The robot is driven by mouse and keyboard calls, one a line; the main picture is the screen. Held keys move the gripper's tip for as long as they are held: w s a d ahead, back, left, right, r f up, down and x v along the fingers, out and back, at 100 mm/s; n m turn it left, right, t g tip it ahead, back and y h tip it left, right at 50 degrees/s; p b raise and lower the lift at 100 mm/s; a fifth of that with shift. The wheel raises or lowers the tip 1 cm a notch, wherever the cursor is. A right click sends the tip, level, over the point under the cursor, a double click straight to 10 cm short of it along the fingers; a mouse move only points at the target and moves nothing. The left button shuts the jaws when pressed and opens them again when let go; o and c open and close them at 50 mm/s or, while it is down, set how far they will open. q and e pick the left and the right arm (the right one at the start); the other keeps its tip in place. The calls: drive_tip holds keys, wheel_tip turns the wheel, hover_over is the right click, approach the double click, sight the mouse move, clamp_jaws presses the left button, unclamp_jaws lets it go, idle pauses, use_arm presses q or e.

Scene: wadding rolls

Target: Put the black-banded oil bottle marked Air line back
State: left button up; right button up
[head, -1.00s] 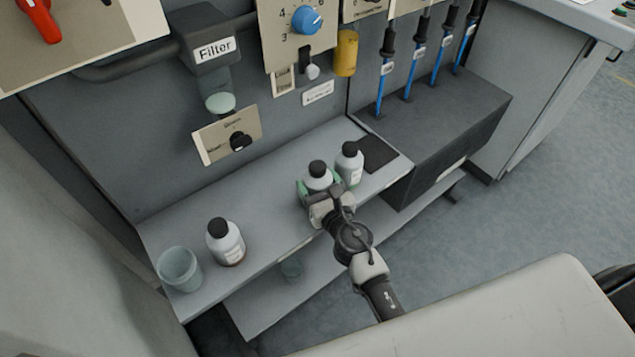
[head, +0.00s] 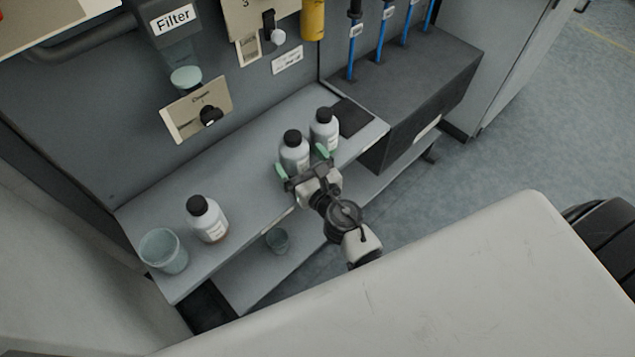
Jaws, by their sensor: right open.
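Three pale bottles with black caps stand upright on the grey shelf (head: 250,176): a middle bottle (head: 294,154), a right bottle (head: 324,132) close beside it, and a left bottle (head: 209,222) farther off. Their labels are too small to read, and I cannot tell which has a black band. My right gripper (head: 300,161) is open at the front of the middle bottle, its green-tipped fingers spread to either side of the bottle's lower part. The gripper hides part of that bottle's base. My left gripper is not in view.
A clear cup (head: 164,251) stands at the shelf's left end; another cup (head: 277,240) is on the lower shelf. A dark pad (head: 353,117) lies right of the bottles. A dark box (head: 420,90) with blue-stemmed tools borders the shelf. Shelf between left and middle bottles is clear.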

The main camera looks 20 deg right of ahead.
drive_tip(key=s+d+b, duration=0.1)
drive_tip(key=s+b, duration=0.1)
drive_tip(key=s, duration=0.6)
drive_tip(key=s+d+f+m+g+h, duration=0.25)
drive_tip(key=f+m, duration=0.35)
drive_tip(key=m, duration=0.4)
drive_tip(key=s+d+f+m+g+h, duration=0.1)
drive_tip(key=d+f+m+g+h, duration=0.25)
drive_tip(key=f+m, duration=0.45)
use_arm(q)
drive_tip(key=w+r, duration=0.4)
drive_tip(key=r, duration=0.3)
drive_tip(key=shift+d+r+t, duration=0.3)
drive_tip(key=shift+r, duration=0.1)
use_arm(e)
drive_tip(key=s+a+f+m+g+y, duration=0.2)
drive_tip(key=s+f+m+g+y, duration=0.2)
drive_tip(key=s+f+m+g, duration=0.5)
drive_tip(key=s+m, duration=0.2)
drive_tip(key=m, duration=0.6)
drive_tip(key=shift+f, duration=0.4)
drive_tip(key=shift+c, duration=0.4)
